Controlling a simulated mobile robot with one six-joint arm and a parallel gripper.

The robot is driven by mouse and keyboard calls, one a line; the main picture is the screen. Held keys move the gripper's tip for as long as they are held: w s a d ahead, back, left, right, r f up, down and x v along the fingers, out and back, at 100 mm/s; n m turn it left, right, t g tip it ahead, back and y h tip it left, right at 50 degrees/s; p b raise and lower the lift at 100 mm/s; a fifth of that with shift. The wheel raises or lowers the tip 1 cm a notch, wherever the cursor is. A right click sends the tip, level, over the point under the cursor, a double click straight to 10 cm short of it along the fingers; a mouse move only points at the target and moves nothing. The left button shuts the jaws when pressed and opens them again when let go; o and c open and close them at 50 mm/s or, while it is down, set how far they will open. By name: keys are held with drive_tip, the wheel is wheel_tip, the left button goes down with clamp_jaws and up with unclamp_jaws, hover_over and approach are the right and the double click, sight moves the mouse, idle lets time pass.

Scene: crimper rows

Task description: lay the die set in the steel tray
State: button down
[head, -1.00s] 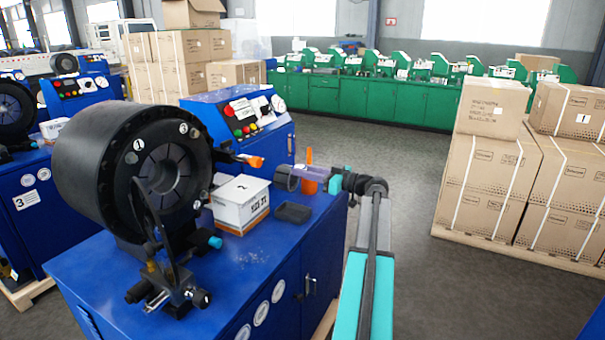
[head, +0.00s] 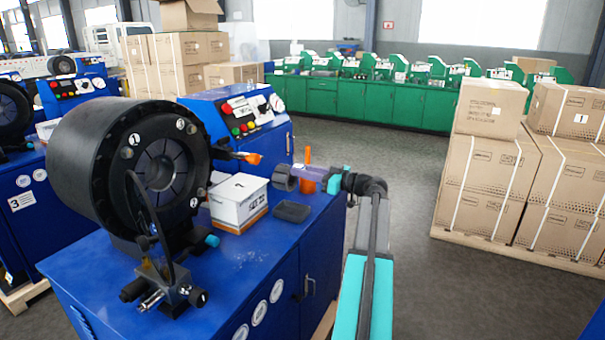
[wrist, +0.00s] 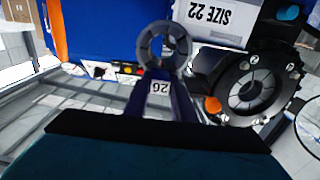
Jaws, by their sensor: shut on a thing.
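The die set is a dark grey segmented ring (head: 285,177). It hangs at the end of my gripper (head: 308,173), which reaches in from the right above the bench. In the wrist view the ring (wrist: 163,46) sits at the tips of my gripper (wrist: 162,68), whose dark purple fingers are shut on it; a small number label shows between them. The steel tray (head: 291,212) is a shallow dark tray on the blue bench top, in front of and below the ring. The ring is held apart from it. I cannot make out the tray in the wrist view.
A white box (head: 238,203) stands left of the tray; its "SIZE 22" label (wrist: 211,14) shows in the wrist view. A big black crimper head (head: 150,165) fills the bench's left. An orange upright object (head: 308,157) stands behind my gripper. Cartons (head: 490,160) stand off to the right.

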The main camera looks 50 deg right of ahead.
sight(292, 187)
drive_tip(key=shift+f+b, duration=2.15)
drive_tip(key=shift+f, duration=0.1)
drive_tip(key=shift+b, duration=1.8)
idle(1.7)
drive_tip(key=shift+f+b, duration=1.3)
idle(1.0)
